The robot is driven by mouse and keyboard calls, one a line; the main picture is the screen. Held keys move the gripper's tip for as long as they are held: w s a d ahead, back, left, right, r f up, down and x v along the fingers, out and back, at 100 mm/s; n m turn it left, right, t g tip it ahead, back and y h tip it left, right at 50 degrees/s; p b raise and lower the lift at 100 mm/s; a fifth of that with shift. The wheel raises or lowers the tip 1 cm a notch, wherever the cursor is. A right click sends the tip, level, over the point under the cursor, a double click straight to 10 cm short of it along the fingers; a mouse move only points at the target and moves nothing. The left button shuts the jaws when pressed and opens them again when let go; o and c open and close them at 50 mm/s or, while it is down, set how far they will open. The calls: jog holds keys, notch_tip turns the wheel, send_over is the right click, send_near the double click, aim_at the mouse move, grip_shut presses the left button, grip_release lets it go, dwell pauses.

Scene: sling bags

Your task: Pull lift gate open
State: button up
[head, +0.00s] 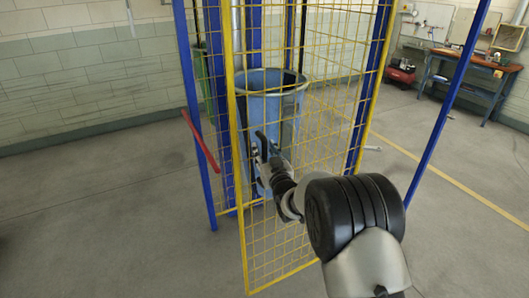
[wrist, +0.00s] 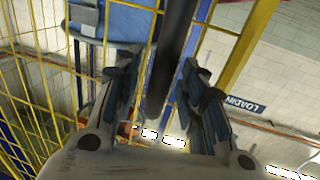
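The lift gate (head: 248,266) is a yellow wire-mesh panel at the front of a blue-posted cage. Its lower left corner stands out in front of the posts, so it looks partly swung out. My gripper (head: 264,150) is at the gate's left part, near its yellow edge post. In the wrist view, a dark upright bar (wrist: 176,45), which looks like the gate handle, runs between the fingers of my gripper (wrist: 163,75). The fingers are apart, with a gap on the left of the bar; contact on the right is unclear. The handle is mostly hidden in the head view.
A blue bin (head: 270,82) stands inside the cage behind the mesh. A red bar (head: 200,140) sticks out at the left blue post. The floor in front and left is clear.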

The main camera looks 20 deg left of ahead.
jog(key=shift+w+a, duration=0.1)
jog(key=shift+a, duration=0.05)
grip_shut()
dwell(0.4)
dwell(0.4)
